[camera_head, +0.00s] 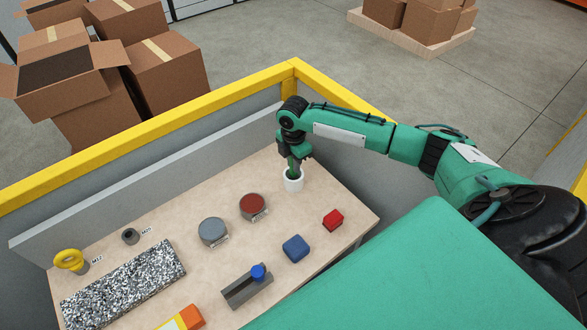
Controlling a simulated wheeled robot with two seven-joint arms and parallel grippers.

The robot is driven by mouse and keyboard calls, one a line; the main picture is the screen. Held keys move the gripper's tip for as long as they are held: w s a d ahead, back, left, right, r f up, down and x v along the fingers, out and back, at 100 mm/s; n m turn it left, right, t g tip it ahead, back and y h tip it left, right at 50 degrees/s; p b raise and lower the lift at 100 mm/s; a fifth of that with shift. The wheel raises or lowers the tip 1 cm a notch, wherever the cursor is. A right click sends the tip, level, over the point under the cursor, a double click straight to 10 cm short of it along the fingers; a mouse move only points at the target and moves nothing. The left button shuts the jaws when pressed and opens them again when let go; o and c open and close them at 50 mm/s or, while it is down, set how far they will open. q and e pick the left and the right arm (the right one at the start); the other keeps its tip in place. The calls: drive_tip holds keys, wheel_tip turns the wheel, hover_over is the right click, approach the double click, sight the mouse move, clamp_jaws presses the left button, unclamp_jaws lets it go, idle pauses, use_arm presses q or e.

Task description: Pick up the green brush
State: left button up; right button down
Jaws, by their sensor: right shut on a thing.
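The green brush (293,170) stands upright with its lower end in a white cup (294,182) near the far right part of the wooden table (180,220). My right gripper (293,158) is over the cup, pointing down, and is shut on the upper part of the brush. The gripper covers the top of the brush, and the cup hides its lower end. My left gripper is not in view.
A yellow-edged wall (190,117) bounds the far side.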

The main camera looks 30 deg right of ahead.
drive_tip(key=shift+r, duration=0.1)
